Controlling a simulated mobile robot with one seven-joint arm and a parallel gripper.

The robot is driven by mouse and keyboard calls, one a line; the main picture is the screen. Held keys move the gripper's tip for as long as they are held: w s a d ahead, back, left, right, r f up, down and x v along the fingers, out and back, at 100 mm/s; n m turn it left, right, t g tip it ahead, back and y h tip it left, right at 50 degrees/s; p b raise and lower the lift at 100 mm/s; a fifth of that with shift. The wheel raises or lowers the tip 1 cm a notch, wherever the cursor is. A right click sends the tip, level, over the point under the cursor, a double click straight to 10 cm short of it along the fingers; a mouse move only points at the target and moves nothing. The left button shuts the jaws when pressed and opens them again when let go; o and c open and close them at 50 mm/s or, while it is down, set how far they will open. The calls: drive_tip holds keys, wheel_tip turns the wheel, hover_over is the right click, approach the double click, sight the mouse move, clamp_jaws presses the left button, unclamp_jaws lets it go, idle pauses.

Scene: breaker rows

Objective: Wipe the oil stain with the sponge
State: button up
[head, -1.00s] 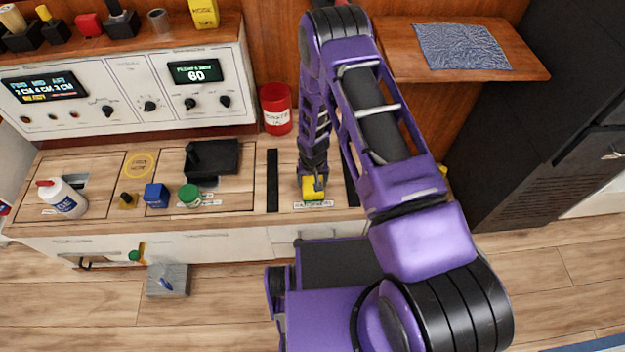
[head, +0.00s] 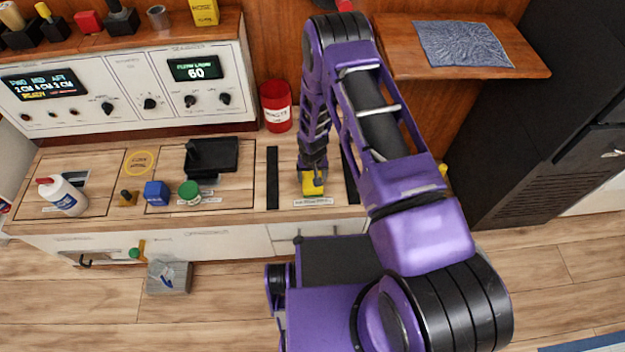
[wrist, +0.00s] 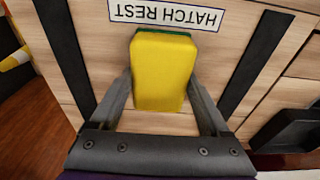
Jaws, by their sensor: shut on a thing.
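The sponge is a yellow block with a green layer on its far side (wrist: 162,72). In the head view the sponge (head: 313,188) is low over the wooden counter, between two black strips. My gripper (wrist: 160,95) is shut on the sponge, with one finger on each side of it. My gripper also shows in the head view (head: 312,172), pointing down at the counter. I cannot tell whether the sponge touches the counter. I cannot make out an oil stain in either view.
A "HATCH REST" label (wrist: 168,12) lies on the counter just beyond the sponge. A red waste can (head: 277,107) stands behind. To the left are a black device (head: 212,156), a green-lidded jar (head: 189,193), a blue block (head: 156,193) and a white bottle (head: 63,197).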

drive_tip(key=shift+w, duration=4.95)
drive_tip(key=shift+s+p, duration=1.65)
drive_tip(key=shift+s, duration=1.2)
drive_tip(key=shift+s+f+p, duration=0.15)
drive_tip(key=shift+s+p, duration=0.75)
drive_tip(key=shift+s, duration=2.05)
drive_tip(key=shift+w+b, duration=0.1)
drive_tip(key=shift+b, duration=0.25)
drive_tip(key=shift+w+a+f+b, duration=0.1)
drive_tip(key=shift+w+f+b, duration=0.05)
drive_tip(key=shift+w+b, duration=0.65)
drive_tip(key=shift+w+r+b, duration=0.2)
drive_tip(key=shift+w+b, duration=0.7)
drive_tip(key=shift+w, duration=0.3)
drive_tip(key=shift+w+f+b, duration=0.15)
drive_tip(key=shift+w+b, duration=0.35)
drive_tip(key=shift+w, duration=0.15)
drive_tip(key=shift+w+r, duration=0.25)
drive_tip(key=shift+w, duration=2.75)
